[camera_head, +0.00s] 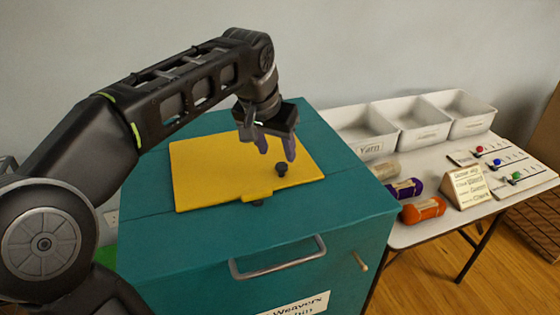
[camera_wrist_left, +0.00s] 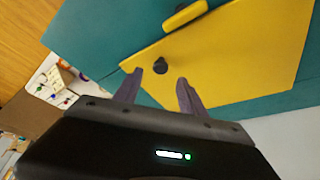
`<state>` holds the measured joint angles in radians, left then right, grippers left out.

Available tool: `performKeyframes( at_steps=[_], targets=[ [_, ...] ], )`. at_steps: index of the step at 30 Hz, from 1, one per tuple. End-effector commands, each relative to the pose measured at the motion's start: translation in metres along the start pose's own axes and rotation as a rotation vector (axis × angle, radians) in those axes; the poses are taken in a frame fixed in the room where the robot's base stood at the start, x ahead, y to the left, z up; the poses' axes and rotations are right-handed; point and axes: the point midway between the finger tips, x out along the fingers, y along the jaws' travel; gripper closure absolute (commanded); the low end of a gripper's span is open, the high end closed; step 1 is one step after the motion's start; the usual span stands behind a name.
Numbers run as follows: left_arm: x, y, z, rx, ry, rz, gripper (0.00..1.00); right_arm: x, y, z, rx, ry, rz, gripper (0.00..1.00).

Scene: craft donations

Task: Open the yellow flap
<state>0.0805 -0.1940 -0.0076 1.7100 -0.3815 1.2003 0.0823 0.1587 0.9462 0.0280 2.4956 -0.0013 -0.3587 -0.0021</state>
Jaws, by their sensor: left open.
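The yellow flap (camera_head: 215,172) lies shut and flat on top of the teal bin (camera_head: 160,240). It has a small black knob (camera_head: 281,169) near its right side and a yellow tab at its front edge. My left gripper (camera_head: 277,155) is open above the flap, with its fingertips near the knob and just behind it. In the left wrist view the knob (camera_wrist_left: 160,66) is ahead of the two fingertips (camera_wrist_left: 160,78) and between their lines. No contact shows. My right gripper is not in view.
The bin has a metal handle (camera_head: 278,262) and a small wooden peg on its front. To the right, a white table (camera_head: 425,230) holds white trays (camera_head: 365,131), yarn rolls, a sign card and boards with coloured pins. A wall stands behind.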

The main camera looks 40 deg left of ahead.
Motion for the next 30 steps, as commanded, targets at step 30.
performKeyframes(
  at_steps=[30],
  targets=[
    [0.055, 0.0, 0.0, -0.001, 0.0, 0.0, 0.78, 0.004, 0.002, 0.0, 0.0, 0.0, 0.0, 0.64]
  ],
)
